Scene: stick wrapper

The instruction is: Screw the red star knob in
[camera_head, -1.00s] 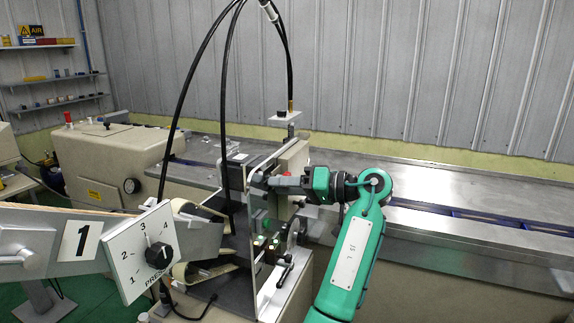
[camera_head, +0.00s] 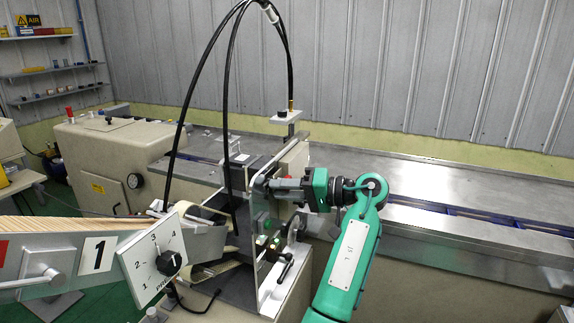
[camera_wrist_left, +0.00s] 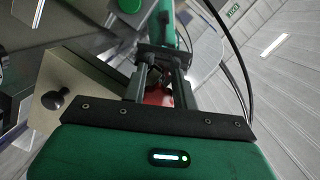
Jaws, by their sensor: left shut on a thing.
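A red part, the star knob (camera_wrist_left: 158,95), shows between my left gripper's fingers (camera_wrist_left: 160,82) in the left wrist view. The fingers are shut on it and cover much of its outline. In the head view my left gripper (camera_head: 272,184) reaches leftward to the upright metal plate (camera_head: 262,215) of the wrapper machine. The knob is hidden there behind the fingers. How deep its thread sits cannot be seen. My right gripper is in neither view.
Green buttons (camera_head: 275,243) and a black lever (camera_head: 285,272) sit below my gripper. A numbered dial plate (camera_head: 155,262) stands at the left. Black hoses arch over the machine. A steel table (camera_head: 450,190) runs behind my arm.

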